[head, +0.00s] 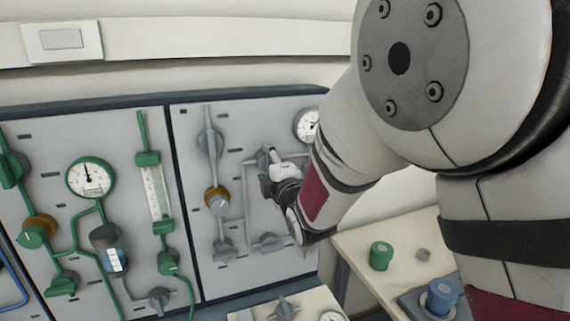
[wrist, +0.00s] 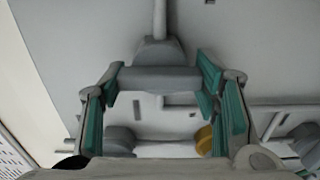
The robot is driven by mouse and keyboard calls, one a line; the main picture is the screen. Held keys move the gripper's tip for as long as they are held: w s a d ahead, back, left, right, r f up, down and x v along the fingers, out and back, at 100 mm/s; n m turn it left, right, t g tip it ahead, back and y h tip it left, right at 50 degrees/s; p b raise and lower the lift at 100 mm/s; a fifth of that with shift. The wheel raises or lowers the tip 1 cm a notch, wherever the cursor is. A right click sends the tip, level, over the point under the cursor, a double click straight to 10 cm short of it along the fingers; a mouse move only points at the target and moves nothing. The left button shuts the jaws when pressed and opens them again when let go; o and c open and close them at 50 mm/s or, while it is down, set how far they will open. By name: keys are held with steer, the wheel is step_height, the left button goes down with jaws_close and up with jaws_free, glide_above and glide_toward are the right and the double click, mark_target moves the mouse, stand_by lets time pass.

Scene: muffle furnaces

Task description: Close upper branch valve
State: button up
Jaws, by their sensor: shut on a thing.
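The upper branch valve (head: 264,157) is a grey valve on the right-hand grey panel, partly hidden behind my gripper in the head view. My gripper (head: 274,173) is at this valve, in front of the panel. In the wrist view, a grey valve handle (wrist: 160,78) lies crosswise between the teal finger pads of my gripper (wrist: 158,88), with a grey stem and pipe above it. The gripper is shut on this handle. The head view does not show the fingers' contact clearly.
A yellow-collared valve (head: 217,200) and grey lower valves (head: 268,242) are close by on the panel. A gauge (head: 306,124) is at the upper right, near my arm. Green piping and a green-rimmed gauge (head: 90,177) fill the left panel. A green knob (head: 381,256) stands on the bench at right.

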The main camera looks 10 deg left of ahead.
stand_by(0.5)
steer(key=o, duration=1.2)
steer(key=shift+c, duration=0.2)
steer(key=v, duration=1.2)
steer(key=shift+f, duration=0.1)
